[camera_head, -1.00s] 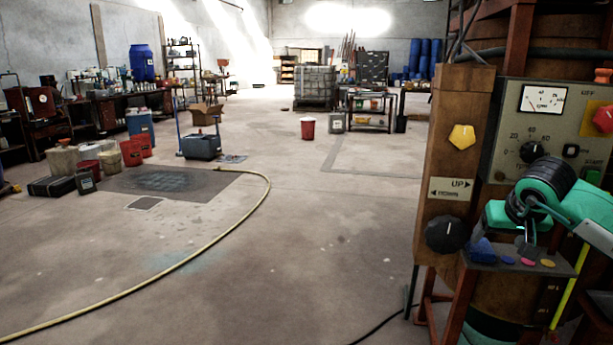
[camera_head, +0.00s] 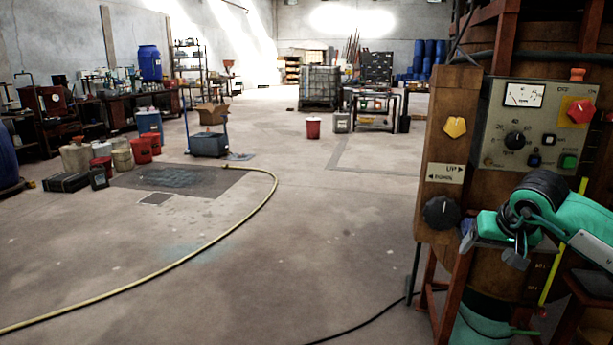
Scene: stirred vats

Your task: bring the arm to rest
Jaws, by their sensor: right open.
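My right arm comes in from the right edge in green and black. Its right gripper (camera_head: 516,258) is low in front of the vat's control panel (camera_head: 497,118), over the small shelf below it. The jaws are open, and I see nothing held in them. The arm covers most of the shelf and what lies on it. My left gripper is not in view.
The panel carries a gauge (camera_head: 523,95), a black dial (camera_head: 515,140), a red star-shaped knob (camera_head: 580,111) and a green button (camera_head: 569,161). The wooden post has a yellow knob (camera_head: 455,127) and a black knob (camera_head: 440,212). A yellow hose (camera_head: 222,236) crosses the open floor.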

